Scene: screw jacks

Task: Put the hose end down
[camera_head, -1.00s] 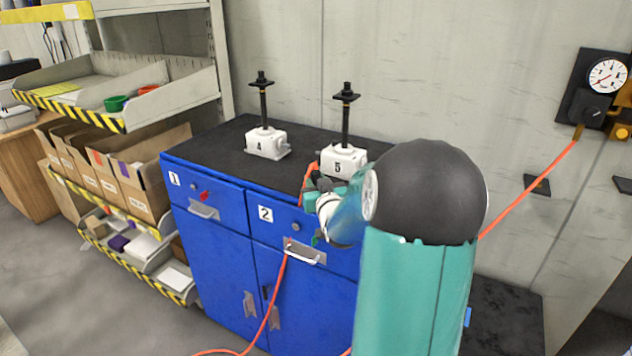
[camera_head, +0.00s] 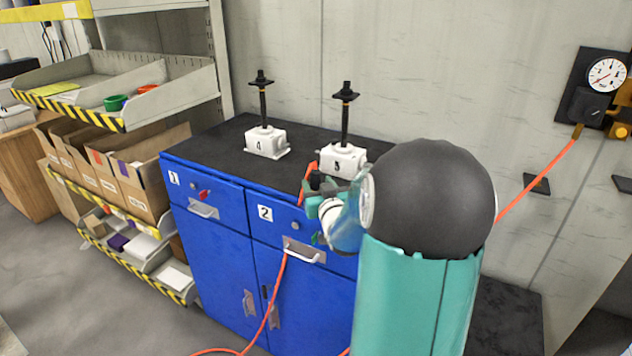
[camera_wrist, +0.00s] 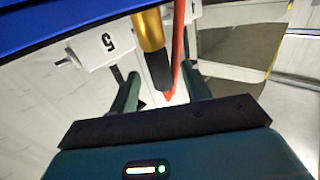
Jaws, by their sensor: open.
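In the wrist view, the hose end, a brass fitting with a black sleeve (camera_wrist: 150,38), lies between the two fingers of my gripper (camera_wrist: 160,76). The fingers stand apart on either side of it, and I cannot tell whether either one touches it. The orange hose (camera_wrist: 178,42) runs close beside the fitting. In the head view my gripper (camera_head: 318,196) is at the front edge of the blue cabinet's black top, in front of jack 5. The hose (camera_head: 307,183) shows just left of the gripper there. The arm partly hides the hose end.
White screw jacks 4 (camera_head: 265,142) and 5 (camera_head: 341,160) stand upright on the blue cabinet (camera_head: 215,262). The black top (camera_head: 215,143) is clear left of jack 4. Shelving (camera_head: 150,100) with boxes stands left. A wall gauge (camera_head: 606,75) is at right, with orange hose below.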

